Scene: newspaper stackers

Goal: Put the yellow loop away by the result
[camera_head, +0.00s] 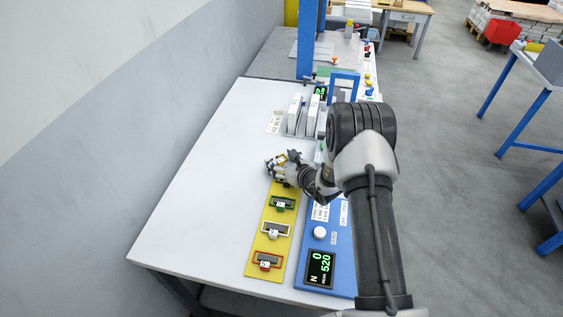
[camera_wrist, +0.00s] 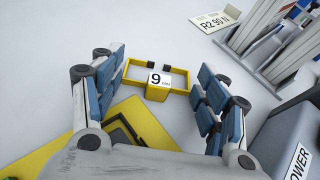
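The yellow loop (camera_wrist: 180,89) is a rectangular frame with a "9 mm" tag block, seen between and beyond my fingertips in the wrist view. My gripper (camera_wrist: 162,72) is open around it, with a clear gap on the right; I cannot tell if the left finger touches it. In the head view my gripper (camera_head: 281,160) is over the far end of the yellow board (camera_head: 254,248) and mostly hides the loop. A display (camera_head: 320,270) on the blue panel (camera_head: 342,255) reads 0 and 520, with an N.
Green (camera_head: 282,204), white (camera_head: 276,230) and red (camera_head: 266,261) loops lie on the yellow board. Upright white holders (camera_head: 295,113) stand beyond my gripper, beside a label (camera_wrist: 213,20) reading "R2 90 N". A blue frame (camera_head: 345,80) stands behind. The table's left side (camera_head: 205,160) is clear.

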